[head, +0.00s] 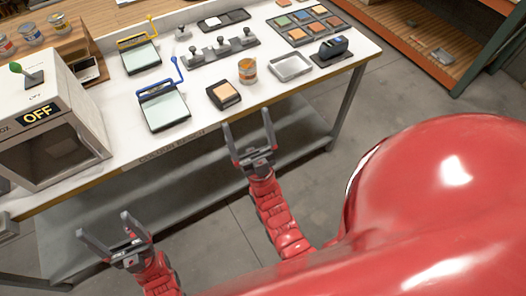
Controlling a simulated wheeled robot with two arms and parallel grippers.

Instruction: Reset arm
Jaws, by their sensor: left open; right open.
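My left gripper (110,232) is at the lower left, in front of the table's front edge. Its two fingers are spread and nothing is between them. My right gripper (247,130) is near the middle, close to the table's front edge. Its fingers are spread wide and empty. Both red arms reach up from the bottom of the head view. Neither gripper appears to hold anything.
The white table (205,150) carries a box marked OFF (45,118), two panels with yellow and blue handles, an orange-labelled jar (247,71), a metal tray (291,67), a black dispenser (333,48) and a swatch tray (279,37). Grey floor (400,82) is open at right.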

